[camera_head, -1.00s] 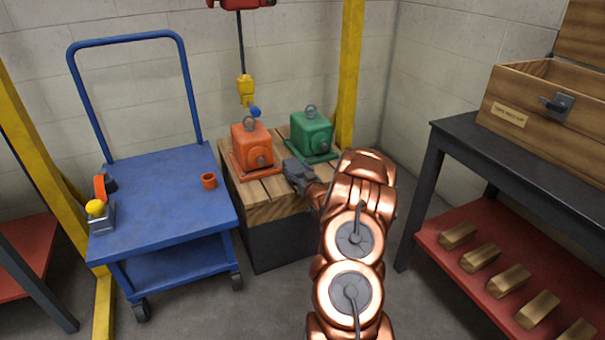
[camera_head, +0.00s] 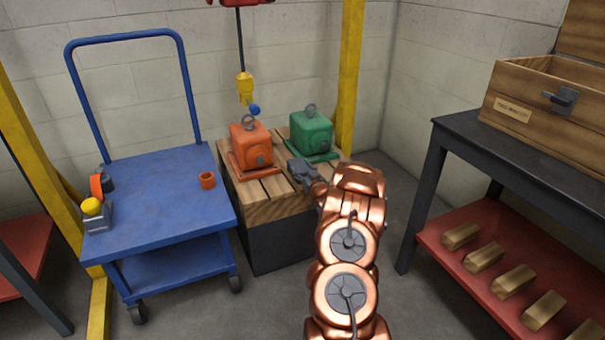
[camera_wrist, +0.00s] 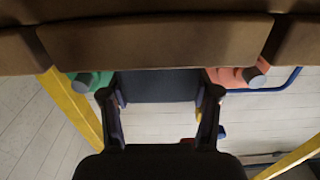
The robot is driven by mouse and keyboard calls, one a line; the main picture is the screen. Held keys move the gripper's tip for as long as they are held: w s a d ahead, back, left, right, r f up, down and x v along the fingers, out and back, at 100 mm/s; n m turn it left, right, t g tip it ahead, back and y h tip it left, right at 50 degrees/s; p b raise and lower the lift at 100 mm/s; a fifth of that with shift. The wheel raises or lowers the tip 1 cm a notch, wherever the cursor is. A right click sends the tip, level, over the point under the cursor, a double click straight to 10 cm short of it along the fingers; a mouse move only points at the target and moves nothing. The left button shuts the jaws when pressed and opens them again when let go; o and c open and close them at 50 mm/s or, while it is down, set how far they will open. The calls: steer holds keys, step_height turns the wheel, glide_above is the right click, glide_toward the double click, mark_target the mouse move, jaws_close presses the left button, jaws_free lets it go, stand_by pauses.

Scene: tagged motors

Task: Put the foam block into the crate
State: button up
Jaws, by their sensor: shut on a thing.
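My gripper (camera_wrist: 160,97) is shut on a dark blue-grey block, the foam block (camera_wrist: 158,84), which sits between its two fingers in the wrist view. In the head view my gripper (camera_head: 303,170) is beside the front right part of the wooden-topped stand, in front of the green motor. There the block cannot be told apart from the dark gripper. The crate (camera_head: 555,118) is a wooden box with a raised lid and dark latch on the dark bench at right. Its inside is mostly hidden.
An orange motor (camera_head: 250,146) and a green motor (camera_head: 311,134) stand on the wooden-topped stand (camera_head: 268,208). A yellow hoist hook (camera_head: 244,88) hangs above them. A blue cart (camera_head: 160,205) is at left. The dark bench (camera_head: 462,130) has gold bars on its red lower shelf.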

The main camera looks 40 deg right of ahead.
steer(key=o, duration=0.8)
steer(key=shift+f, duration=0.1)
steer(key=shift+o, duration=0.2)
